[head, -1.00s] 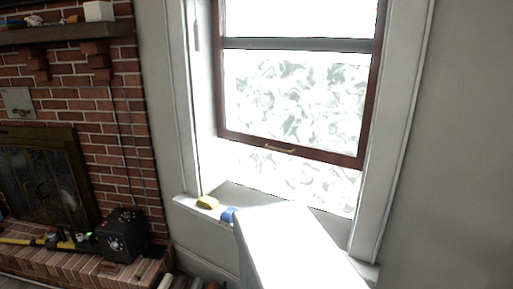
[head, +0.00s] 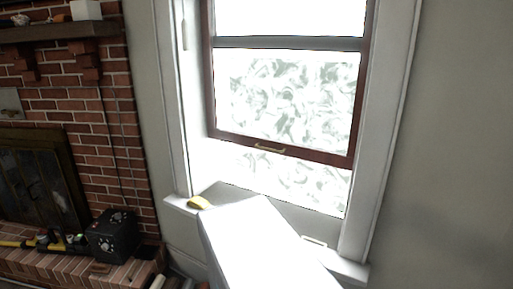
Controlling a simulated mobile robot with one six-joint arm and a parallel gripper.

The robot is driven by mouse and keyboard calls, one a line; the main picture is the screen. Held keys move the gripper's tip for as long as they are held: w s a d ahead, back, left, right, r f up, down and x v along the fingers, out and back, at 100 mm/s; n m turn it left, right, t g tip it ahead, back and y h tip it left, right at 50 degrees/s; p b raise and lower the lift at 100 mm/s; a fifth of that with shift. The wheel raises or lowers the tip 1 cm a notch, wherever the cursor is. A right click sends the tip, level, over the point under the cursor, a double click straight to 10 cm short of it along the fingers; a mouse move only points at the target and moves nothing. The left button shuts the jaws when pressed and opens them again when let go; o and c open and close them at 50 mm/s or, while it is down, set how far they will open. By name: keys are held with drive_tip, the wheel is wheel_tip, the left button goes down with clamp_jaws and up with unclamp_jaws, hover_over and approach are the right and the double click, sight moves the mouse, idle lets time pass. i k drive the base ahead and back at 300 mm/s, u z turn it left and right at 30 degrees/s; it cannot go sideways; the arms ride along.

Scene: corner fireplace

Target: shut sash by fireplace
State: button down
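The window sash (head: 285,150) has a dark red-brown wooden frame with patterned, bright glass. Its bottom rail carries a small brass handle (head: 269,148) near the middle. The sash is raised, with a bright open gap between its bottom rail and the sill (head: 350,268). A large white block-like shape, apparently my own arm, rises from the bottom edge in front of the sill and hides part of it. My gripper's fingers do not show.
A small pale piece (head: 314,241) shows at the sill's right. Left are the brick fireplace (head: 105,150), its mantel (head: 60,32), and a black box (head: 113,236) on the hearth. The right wall is bare.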

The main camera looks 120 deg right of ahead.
sight(344, 161)
drive_tip(key=u, duration=0.05)
drive_tip(key=k, duration=0.7)
drive_tip(key=z, duration=1.15)
drive_tip(key=i, duration=0.5)
drive_tip(key=u, duration=0.2)
